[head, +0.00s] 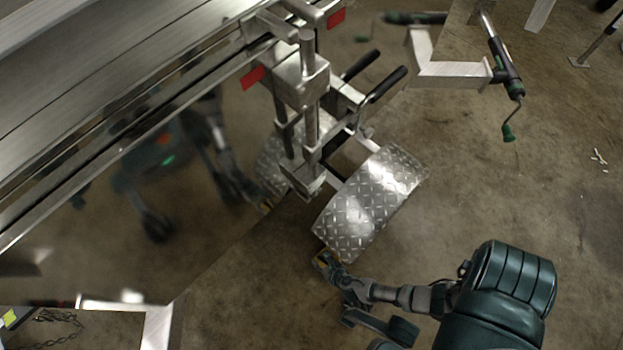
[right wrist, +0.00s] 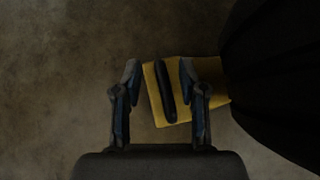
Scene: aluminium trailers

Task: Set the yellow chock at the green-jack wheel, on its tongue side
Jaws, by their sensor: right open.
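The yellow chock (right wrist: 153,104) with a black bar handle (right wrist: 166,90) lies on the floor in the right wrist view. Its right end reaches the edge of the black tyre (right wrist: 275,80); I cannot tell whether they touch. My right gripper (right wrist: 160,76) is open, one finger on each side of the handle, not closed on it. In the head view my right gripper (head: 329,264) is low by the near end of the diamond-plate fender (head: 370,200), which hides the wheel. The jack with the green crank (head: 508,133) stands at upper right. My left gripper is out of view.
The shiny trailer side (head: 110,160) fills the left and mirrors my body. A metal clamp post (head: 300,75) and black-handled levers (head: 385,84) stand beyond the fender.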

